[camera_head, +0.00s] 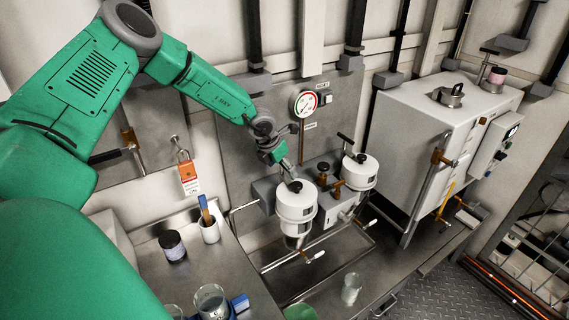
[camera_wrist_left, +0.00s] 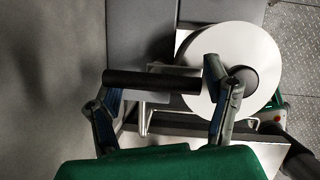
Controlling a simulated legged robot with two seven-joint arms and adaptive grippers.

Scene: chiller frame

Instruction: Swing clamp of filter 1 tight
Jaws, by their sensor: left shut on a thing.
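Two white filter housings stand side by side at the wall panel. The nearer left one (camera_head: 296,205), apparently filter 1, has its top just below my left gripper (camera_head: 279,156). In the left wrist view, its round white lid (camera_wrist_left: 250,48) with a dark knob (camera_wrist_left: 241,82) shows at the right. My left gripper (camera_wrist_left: 160,82) is shut on a dark bar, the clamp handle (camera_wrist_left: 150,82), which lies between its fingers beside the lid. The gripper hides most of this clamp in the head view. My right gripper is out of view.
A pressure gauge (camera_head: 304,104) is on the panel behind the filters. A large grey cabinet (camera_head: 425,120) stands to the right. On the left bench are a dark jar (camera_head: 172,246), a white cup (camera_head: 210,231) and a glass beaker (camera_head: 211,301). Another glass (camera_head: 351,288) stands in front.

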